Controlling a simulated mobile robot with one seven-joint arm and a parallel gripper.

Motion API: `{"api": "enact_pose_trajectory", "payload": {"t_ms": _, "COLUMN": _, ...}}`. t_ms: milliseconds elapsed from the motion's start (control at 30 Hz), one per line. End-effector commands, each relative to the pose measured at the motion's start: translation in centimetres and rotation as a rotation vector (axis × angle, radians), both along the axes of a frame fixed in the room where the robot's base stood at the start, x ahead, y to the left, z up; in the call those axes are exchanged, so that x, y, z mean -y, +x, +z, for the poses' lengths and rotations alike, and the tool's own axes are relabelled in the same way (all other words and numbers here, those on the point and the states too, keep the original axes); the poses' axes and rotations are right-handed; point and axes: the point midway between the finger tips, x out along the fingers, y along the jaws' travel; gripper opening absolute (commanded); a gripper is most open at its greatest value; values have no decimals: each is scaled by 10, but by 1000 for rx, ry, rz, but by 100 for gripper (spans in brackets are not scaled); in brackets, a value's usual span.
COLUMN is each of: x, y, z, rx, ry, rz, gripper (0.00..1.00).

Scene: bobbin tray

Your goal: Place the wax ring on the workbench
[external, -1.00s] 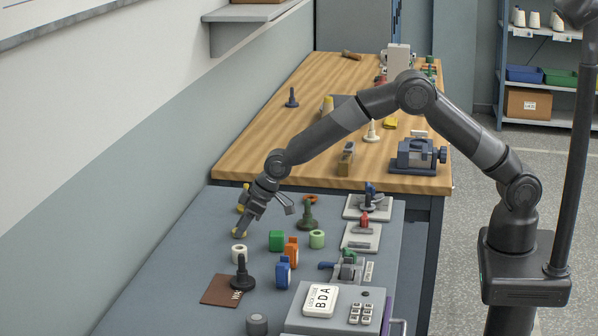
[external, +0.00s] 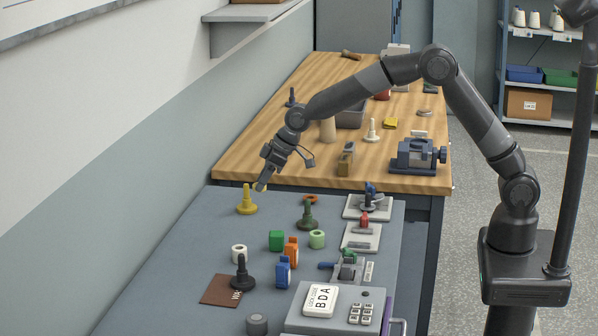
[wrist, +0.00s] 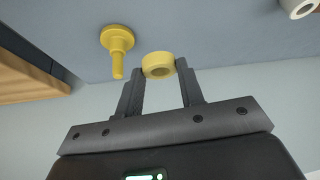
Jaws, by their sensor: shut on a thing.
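The wax ring (wrist: 158,65) is a pale yellow, thick ring. In the wrist view it sits between the fingertips of my gripper (wrist: 157,72), which is shut on it. In the external view my gripper (external: 261,187) is raised over the far end of the grey table, just above and right of the yellow peg stand (external: 247,203). The ring is hardly visible there. The wooden-topped workbench (external: 262,150) stands behind the grey table. Its near edge is close behind my gripper in the picture.
The grey table (external: 180,260) holds several pegs, rings and blocks, including a dark green peg stand (external: 308,217) and a white ring (external: 239,254). On the workbench are a blue vise (external: 416,155), a tan cone (external: 327,130) and a white peg (external: 372,132). The workbench's near left is clear.

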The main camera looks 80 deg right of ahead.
Motion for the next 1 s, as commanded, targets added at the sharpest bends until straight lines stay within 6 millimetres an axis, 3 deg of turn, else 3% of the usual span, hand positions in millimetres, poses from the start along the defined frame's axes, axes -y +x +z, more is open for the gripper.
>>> {"api": "enact_pose_trajectory", "payload": {"t_ms": 100, "x": 11, "y": -4, "z": 6, "rx": 0, "ry": 0, "rz": -1, "gripper": 14}}
{"api": "enact_pose_trajectory", "payload": {"t_ms": 400, "x": 18, "y": -7, "z": 10, "rx": -1, "ry": -1, "rz": -1, "gripper": 14}}
{"api": "enact_pose_trajectory", "payload": {"t_ms": 533, "x": 40, "y": -10, "z": 12, "rx": -1, "ry": -1, "rz": -26, "gripper": 14}}
{"api": "enact_pose_trajectory", "payload": {"t_ms": 667, "x": 87, "y": -20, "z": 16, "rx": -1, "ry": 1, "rz": -77, "gripper": 14}}
{"api": "enact_pose_trajectory", "payload": {"t_ms": 767, "x": 133, "y": -34, "z": 19, "rx": -2, "ry": 2, "rz": -127, "gripper": 14}}
{"api": "enact_pose_trajectory", "payload": {"t_ms": 1000, "x": 236, "y": -78, "z": 28, "rx": -2, "ry": 4, "rz": -246, "gripper": 14}}
